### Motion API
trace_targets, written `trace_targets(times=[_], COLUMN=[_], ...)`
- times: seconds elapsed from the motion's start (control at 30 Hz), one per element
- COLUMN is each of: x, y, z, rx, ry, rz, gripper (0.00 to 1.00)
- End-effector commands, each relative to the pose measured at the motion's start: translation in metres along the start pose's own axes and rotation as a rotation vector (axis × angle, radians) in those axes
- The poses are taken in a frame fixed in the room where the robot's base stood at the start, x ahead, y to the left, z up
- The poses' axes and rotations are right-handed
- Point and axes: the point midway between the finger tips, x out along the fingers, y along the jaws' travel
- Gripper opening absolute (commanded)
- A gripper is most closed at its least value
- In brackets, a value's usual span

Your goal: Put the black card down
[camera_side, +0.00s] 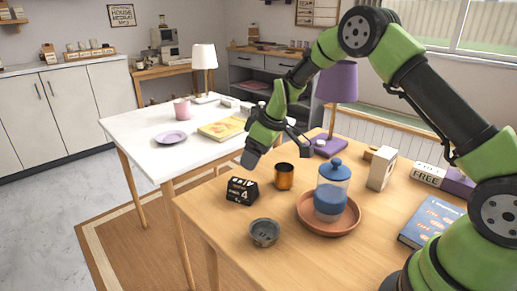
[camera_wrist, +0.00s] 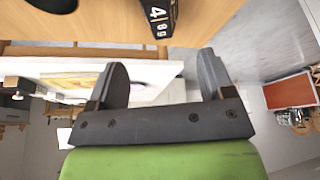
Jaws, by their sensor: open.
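The black card (camera_side: 242,191) is a small dark tent-like piece with white marks and a 4. It stands upright on the wooden table (camera_side: 200,205) near its left edge. The card also shows at the top of the wrist view (camera_wrist: 160,18). My gripper (camera_side: 275,150) is open and empty, above the far left edge of the wooden table, behind and above the card. In the wrist view the two dark fingers (camera_wrist: 162,75) are spread apart with nothing between them. The card is beyond them and not touched.
An orange cup (camera_side: 284,177) stands close right of the card, a grey bowl (camera_side: 264,232) in front. A blue-lidded jar (camera_side: 332,190) stands on a terracotta tray (camera_side: 350,223). A purple lamp (camera_side: 337,85) stands behind. A white table (camera_side: 135,128) lies beyond.

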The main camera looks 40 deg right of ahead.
Motion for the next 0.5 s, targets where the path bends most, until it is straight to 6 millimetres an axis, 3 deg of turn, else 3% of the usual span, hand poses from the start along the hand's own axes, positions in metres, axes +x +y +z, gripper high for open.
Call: trace_targets(times=[0.37,0.5], x=[-0.022,-0.063], y=[-0.002,-0.017], z=[-0.001,-0.007], rx=[0.009,0.067], ry=[0.004,0.032], rz=[0.002,0.010], gripper=[0.75,0.75])
